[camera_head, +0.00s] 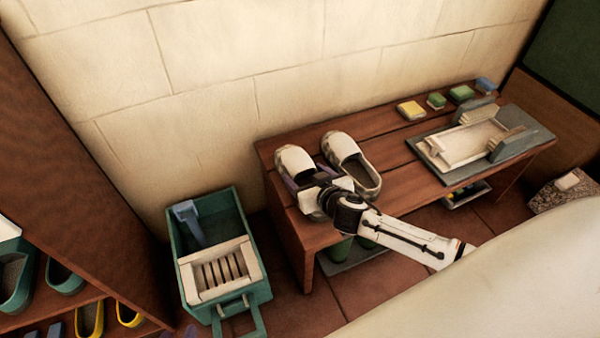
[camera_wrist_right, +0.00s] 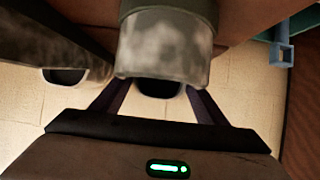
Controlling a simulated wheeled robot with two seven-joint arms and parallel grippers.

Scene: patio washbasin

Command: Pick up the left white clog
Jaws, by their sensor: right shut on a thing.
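The left white clog (camera_head: 294,160) is at the left end of the wooden bench, partly hidden by my right gripper (camera_head: 312,188). The right white clog (camera_head: 347,155) stands beside it. My right gripper is shut on the left clog, near its front-facing end. In the right wrist view the gripped clog (camera_wrist_right: 165,45) sits between the two dark fingers (camera_wrist_right: 155,95), and the other clog (camera_wrist_right: 45,45) shows at the left. I cannot tell whether the held clog touches the bench. My left gripper is not in view.
A shoe shelf (camera_head: 90,296) is at the far left.

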